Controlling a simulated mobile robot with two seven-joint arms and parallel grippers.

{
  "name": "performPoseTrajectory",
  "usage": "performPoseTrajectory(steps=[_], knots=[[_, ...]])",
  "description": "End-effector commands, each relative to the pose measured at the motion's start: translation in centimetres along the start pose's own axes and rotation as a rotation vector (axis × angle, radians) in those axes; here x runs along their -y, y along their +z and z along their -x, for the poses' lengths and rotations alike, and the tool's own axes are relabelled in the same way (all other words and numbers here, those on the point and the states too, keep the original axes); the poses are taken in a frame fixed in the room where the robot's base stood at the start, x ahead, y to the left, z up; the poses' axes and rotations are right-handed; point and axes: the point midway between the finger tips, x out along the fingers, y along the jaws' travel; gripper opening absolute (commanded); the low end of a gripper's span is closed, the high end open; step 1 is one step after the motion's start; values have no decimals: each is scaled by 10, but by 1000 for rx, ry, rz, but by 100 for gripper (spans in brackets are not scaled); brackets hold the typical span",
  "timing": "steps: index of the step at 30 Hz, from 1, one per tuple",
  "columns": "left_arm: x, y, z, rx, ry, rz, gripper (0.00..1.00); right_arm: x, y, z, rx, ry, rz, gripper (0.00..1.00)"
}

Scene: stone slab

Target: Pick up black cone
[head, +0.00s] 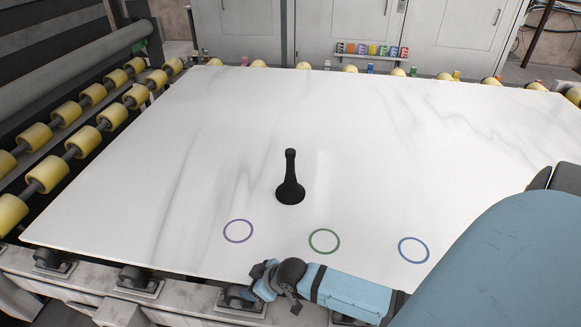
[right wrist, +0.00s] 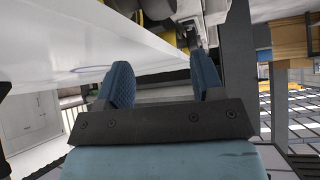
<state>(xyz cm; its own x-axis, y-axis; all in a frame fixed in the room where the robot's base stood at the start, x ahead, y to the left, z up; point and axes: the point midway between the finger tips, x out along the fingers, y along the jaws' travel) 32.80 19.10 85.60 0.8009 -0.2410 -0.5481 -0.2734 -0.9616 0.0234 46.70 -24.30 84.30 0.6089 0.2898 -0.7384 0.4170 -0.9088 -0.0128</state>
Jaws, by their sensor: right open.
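The black cone (head: 290,182) stands upright on the white stone slab (head: 370,140), a little left of the middle, with a wide round base and a narrow neck. My right gripper (head: 262,280) is at the slab's near edge, below and slightly left of the cone in the head view and well apart from it. In the right wrist view its two blue fingers (right wrist: 163,88) are spread with nothing between them. The cone does not show in the right wrist view. My left gripper is not in view.
Purple (head: 238,231), green (head: 324,241) and blue (head: 413,250) rings mark the slab's near side. Yellow rollers (head: 113,116) line the left and far edges. A small rack of colored items (head: 371,50) sits beyond the far edge. The slab around the cone is clear.

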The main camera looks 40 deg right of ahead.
Motion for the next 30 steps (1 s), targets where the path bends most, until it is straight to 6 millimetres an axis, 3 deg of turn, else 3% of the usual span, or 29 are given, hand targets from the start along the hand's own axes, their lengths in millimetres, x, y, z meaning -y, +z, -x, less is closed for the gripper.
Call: performPoseTrajectory(steps=[1,3,8,13,18,24,27,30], knots=[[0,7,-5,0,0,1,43,-25,-12,-11,34,4,23,61],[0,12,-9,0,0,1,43,-55,-27,-18,95,3,41,61],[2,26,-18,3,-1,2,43,-135,-69,-17,241,20,65,61],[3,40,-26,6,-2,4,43,-224,-118,17,390,51,49,61],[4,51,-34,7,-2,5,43,-302,-163,80,512,74,-7,61],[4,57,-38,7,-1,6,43,-356,-195,148,580,74,-77,61],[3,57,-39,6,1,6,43,-371,-204,169,586,72,-103,61],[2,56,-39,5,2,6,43,-378,-205,176,590,70,-116,61]])
